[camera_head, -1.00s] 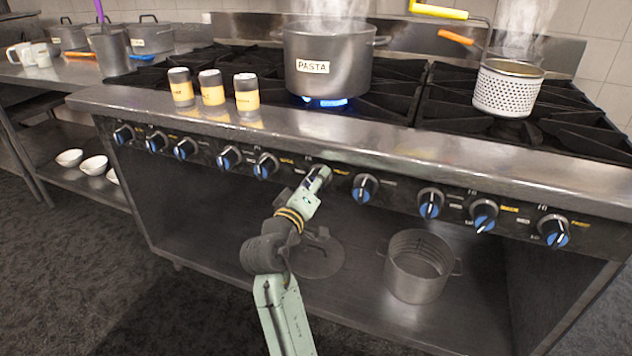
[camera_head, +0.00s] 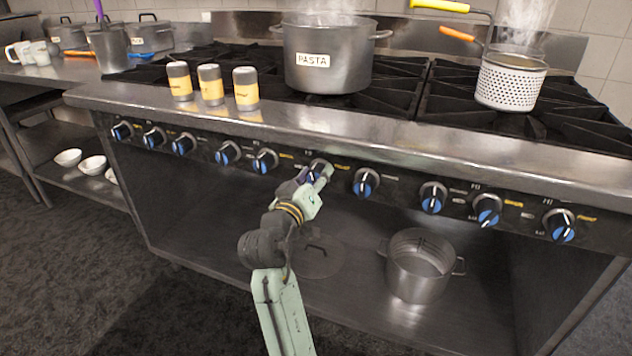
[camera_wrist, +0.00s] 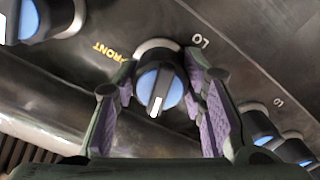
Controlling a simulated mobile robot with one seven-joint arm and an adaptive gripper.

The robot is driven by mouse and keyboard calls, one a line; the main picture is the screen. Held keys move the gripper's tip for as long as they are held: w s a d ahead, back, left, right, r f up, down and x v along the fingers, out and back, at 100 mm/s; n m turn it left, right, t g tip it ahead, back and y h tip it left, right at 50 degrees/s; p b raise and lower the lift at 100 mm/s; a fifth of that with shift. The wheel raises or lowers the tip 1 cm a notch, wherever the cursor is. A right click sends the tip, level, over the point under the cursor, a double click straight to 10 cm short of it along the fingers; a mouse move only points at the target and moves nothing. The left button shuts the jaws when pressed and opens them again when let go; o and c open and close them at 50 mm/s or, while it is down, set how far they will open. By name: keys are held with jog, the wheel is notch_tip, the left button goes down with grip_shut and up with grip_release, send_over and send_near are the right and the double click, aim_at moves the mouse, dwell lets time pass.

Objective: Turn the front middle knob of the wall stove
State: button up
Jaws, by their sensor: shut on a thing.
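The front middle knob (camera_head: 319,167) of the wall stove (camera_head: 400,150) has a dark rim and a blue face. In the head view my gripper (camera_head: 316,179) is at this knob and hides part of it. In the wrist view my purple-padded gripper fingers (camera_wrist: 161,72) stand on both sides of the knob (camera_wrist: 170,98), shut on it. Its white mark points down and slightly left in that view, with a yellow FRONT label beside it. The pasta pot (camera_head: 328,75) stands above on the burner, and no flame shows under it.
Other knobs flank this one, the nearest at left (camera_head: 264,161) and right (camera_head: 365,183). Several shakers (camera_head: 212,90) stand on the stove's front ledge. A strainer (camera_head: 510,85) sits at right. A steel pot (camera_head: 417,268) and a lid (camera_head: 318,258) are on the shelf below.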

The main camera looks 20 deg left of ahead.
aim_at(313, 180)
jog(key=shift+m+b, duration=0.85)
jog(key=shift+m, duration=0.85)
jog(key=o, duration=1.2)
jog(key=shift+c, duration=0.2)
jog(key=s, duration=0.7)
jog(key=shift+s+a, duration=0.15)
jog(key=shift+s, duration=0.1)
